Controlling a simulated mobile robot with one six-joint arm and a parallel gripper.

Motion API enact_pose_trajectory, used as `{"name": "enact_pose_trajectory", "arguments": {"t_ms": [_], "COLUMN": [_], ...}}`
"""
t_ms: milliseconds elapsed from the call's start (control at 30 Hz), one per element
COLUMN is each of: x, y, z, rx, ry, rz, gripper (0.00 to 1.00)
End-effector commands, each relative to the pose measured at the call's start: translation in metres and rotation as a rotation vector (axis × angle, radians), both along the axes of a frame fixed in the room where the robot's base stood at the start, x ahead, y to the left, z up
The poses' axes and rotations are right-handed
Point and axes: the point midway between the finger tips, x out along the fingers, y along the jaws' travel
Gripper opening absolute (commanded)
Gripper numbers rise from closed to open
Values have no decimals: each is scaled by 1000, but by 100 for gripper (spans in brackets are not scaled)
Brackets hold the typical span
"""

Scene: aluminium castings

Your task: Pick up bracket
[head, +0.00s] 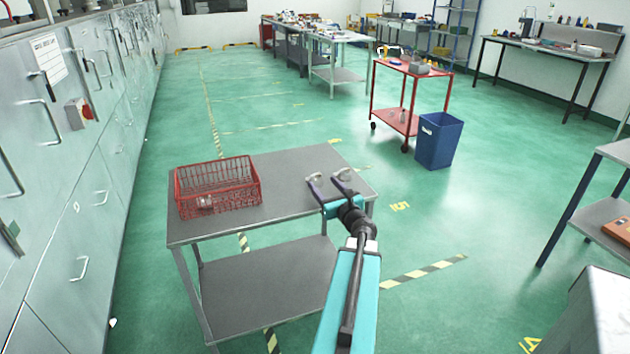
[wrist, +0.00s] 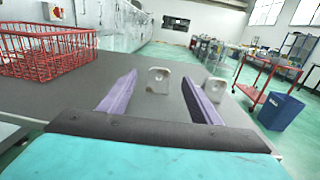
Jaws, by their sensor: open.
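In the wrist view, a small pale grey bracket (wrist: 158,80) with a hole near its top stands on the grey table, between the lines of my two purple fingers and a little ahead. A second, similar bracket (wrist: 215,89) is just right of the right finger. My gripper (head: 328,180) is open and empty, low over the table's right part in the head view. I cannot tell whether its fingers touch either bracket. In the head view the brackets cannot be told apart from the fingers.
The grey table (head: 290,170) carries a red wire basket (head: 217,187) at its left, with a small silvery part (head: 205,202) inside. Grey cabinets (head: 70,200) line the left. A blue bin (head: 438,140) and red trolley (head: 412,72) stand beyond. The tabletop between basket and gripper is clear.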

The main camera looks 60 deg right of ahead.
Motion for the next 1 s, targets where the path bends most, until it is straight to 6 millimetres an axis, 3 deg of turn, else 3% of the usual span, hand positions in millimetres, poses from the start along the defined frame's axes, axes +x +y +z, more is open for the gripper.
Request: {"name": "enact_pose_trajectory", "arguments": {"t_ms": [200,767,1000], "x": [14,20,35], "y": [-9,-12,-23], "z": [0,1,3], "rx": [0,0,1], "ry": [0,0,-1], "rz": [1,2,3], "gripper": [58,58,58]}}
